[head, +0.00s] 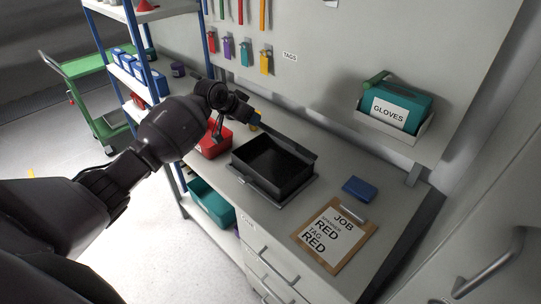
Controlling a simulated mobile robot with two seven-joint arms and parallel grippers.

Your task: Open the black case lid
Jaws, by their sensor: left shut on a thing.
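The black case (272,188) sits on the grey bench in the head view, with its dark hollow inside facing up and open to view. Its lid (302,152) stands up along the far right side and shows as a narrow dark strip. My left gripper (254,122) reaches over the bench from the left, at the far left end of the lid. It is shut on the lid there, though the contact itself is small and dark. My right gripper is not in the view.
A red bin (213,150) stands left of the case, partly behind my left arm. A job clipboard (330,258) and a blue block (359,188) lie to the right. A glove box (397,105) sits in a wall tray. Coloured tags (244,52) hang on the back panel.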

